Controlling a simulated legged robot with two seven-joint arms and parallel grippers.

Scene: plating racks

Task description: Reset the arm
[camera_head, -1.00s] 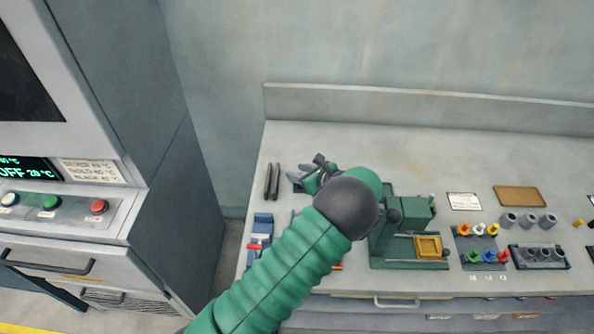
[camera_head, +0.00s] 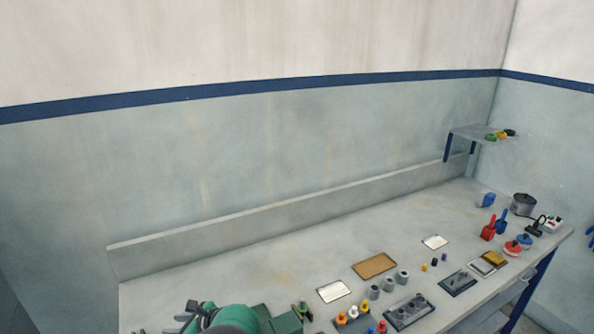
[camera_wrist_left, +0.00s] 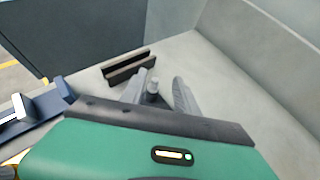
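My left arm, green and dark grey, comes in at the bottom edge of the head view. Its gripper (camera_head: 186,318) shows only partly there, at the near left end of the bench. In the left wrist view the two grey fingers of the left gripper (camera_wrist_left: 163,92) stand apart, above the bench top. A small grey peg-like thing (camera_wrist_left: 153,90) shows between them; I cannot tell whether it is part of the gripper, and nothing looks clamped. My right arm and gripper are not in view.
The grey bench (camera_head: 220,275) runs along the wall. A green machine (camera_head: 282,320) stands right beside my arm. Farther right are a brown board (camera_head: 374,265), grey cups (camera_head: 388,286), red and blue scoops (camera_head: 494,228) and a pot (camera_head: 523,204). Dark bars (camera_wrist_left: 128,68) lie ahead of the fingers.

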